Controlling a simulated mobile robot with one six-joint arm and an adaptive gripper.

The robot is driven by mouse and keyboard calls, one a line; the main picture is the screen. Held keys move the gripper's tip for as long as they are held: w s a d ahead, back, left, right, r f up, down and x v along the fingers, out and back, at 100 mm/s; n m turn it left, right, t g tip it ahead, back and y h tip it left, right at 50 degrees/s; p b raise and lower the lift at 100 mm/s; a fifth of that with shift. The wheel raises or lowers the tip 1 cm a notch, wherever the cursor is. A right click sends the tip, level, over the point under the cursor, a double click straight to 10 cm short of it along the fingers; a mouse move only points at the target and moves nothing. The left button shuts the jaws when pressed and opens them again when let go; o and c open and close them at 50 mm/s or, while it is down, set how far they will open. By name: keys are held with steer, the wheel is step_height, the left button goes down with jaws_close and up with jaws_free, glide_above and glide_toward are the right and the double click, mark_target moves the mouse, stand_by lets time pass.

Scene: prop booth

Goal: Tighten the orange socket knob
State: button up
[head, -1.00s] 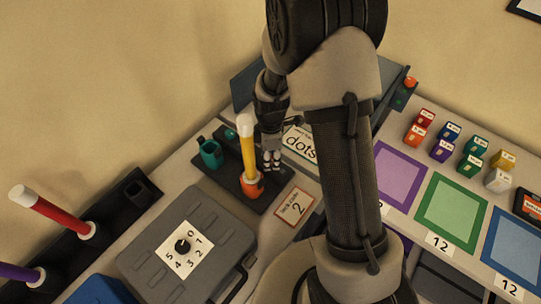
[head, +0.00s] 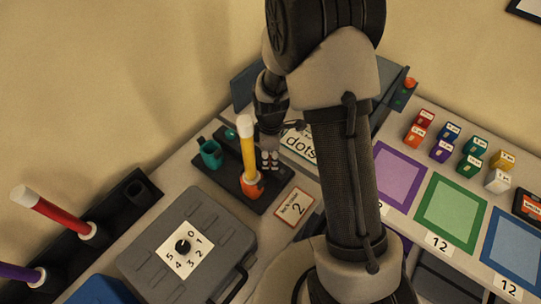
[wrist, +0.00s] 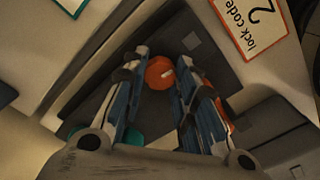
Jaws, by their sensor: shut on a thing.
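The orange socket knob (wrist: 160,72) is round with a pale mark on top, and sits on a dark base between my fingertips in the wrist view. My gripper (wrist: 161,66) is shut on it, a finger on each side. In the head view my gripper (head: 270,164) points down just right of the orange socket (head: 252,188); the knob is hidden there. A yellow stick (head: 249,155) with a white top stands in that socket. In the wrist view the orange socket shows partly behind the right finger.
A teal socket (head: 209,154) stands on the same dark base. A lock code card (head: 294,207) reading 2 lies at its right. A grey case (head: 222,228) with a numbered dial is in front. Red and purple sticks are at left; coloured mats and small blocks at right.

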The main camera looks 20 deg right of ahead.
steer(key=m, duration=0.5)
steer(key=shift+p, duration=0.35)
steer(key=m, duration=0.5)
steer(key=shift+m+p, duration=0.3)
steer(key=shift+m, duration=0.1)
steer(key=m, duration=0.5)
steer(key=shift+m, duration=0.3)
steer(key=shift+m+p, duration=0.35)
steer(key=shift+m, duration=1.85)
steer(key=o, duration=1.1)
steer(key=shift+r, duration=0.1)
